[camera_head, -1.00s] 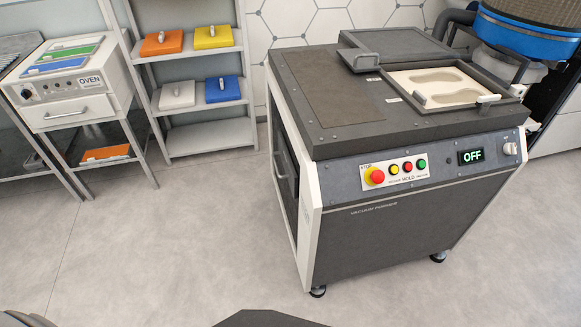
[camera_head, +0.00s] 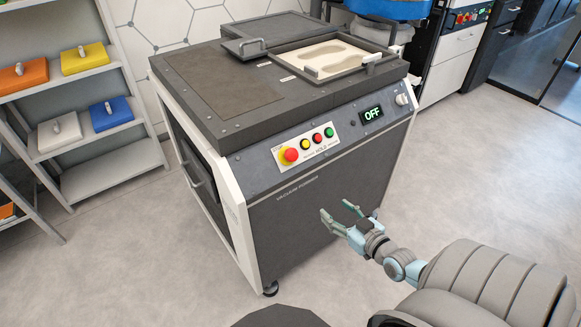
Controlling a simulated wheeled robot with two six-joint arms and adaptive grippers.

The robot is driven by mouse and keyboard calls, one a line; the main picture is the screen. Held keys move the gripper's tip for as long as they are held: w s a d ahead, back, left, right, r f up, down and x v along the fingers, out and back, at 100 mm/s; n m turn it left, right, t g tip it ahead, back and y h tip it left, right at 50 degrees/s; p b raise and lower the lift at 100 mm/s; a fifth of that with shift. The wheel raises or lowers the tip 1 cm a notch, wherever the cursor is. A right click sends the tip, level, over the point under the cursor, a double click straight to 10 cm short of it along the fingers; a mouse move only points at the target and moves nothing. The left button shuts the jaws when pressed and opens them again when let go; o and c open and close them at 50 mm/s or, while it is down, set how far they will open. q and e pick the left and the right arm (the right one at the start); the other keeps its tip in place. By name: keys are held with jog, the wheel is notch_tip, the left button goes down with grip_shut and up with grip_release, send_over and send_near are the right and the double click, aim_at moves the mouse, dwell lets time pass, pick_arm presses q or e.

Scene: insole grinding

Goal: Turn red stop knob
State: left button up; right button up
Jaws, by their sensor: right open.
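The red stop knob (camera_head: 290,155) sits at the left end of the white button panel on the front of the dark vacuum forming machine (camera_head: 330,205). Yellow, red and green buttons (camera_head: 317,138) are to its right. The display (camera_head: 372,114) reads OFF. My right gripper (camera_head: 337,212) is open and empty in front of the machine's lower front face, below and to the right of the knob and apart from it. My left gripper is not in view.
A white knob (camera_head: 401,99) is at the panel's right end. An open frame with a white insole mould (camera_head: 322,57) is on the machine top. A shelf (camera_head: 98,175) with coloured blocks stands at left. Floor (camera_head: 140,270) in front is clear.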

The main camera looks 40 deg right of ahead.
aim_at(294, 156)
jog(key=w+a+r+t+y+b, duration=0.1)
jog(key=w+r, duration=0.1)
jog(key=r, duration=0.3)
jog(key=w+a+r+t, duration=0.1)
jog(key=w+r+t, duration=0.15)
jog(key=r, duration=0.25)
jog(key=shift+g, duration=0.35)
jog(key=w+b, duration=0.1)
jog(key=w, duration=0.3)
jog(key=w+b, duration=0.2)
jog(key=w, duration=0.2)
jog(key=w+f+b, duration=0.1)
jog(key=w+b, duration=0.1)
jog(key=w, duration=0.2)
jog(key=shift+w, duration=0.1)
jog(key=shift+w+r, duration=0.2)
jog(key=shift+w, duration=0.15)
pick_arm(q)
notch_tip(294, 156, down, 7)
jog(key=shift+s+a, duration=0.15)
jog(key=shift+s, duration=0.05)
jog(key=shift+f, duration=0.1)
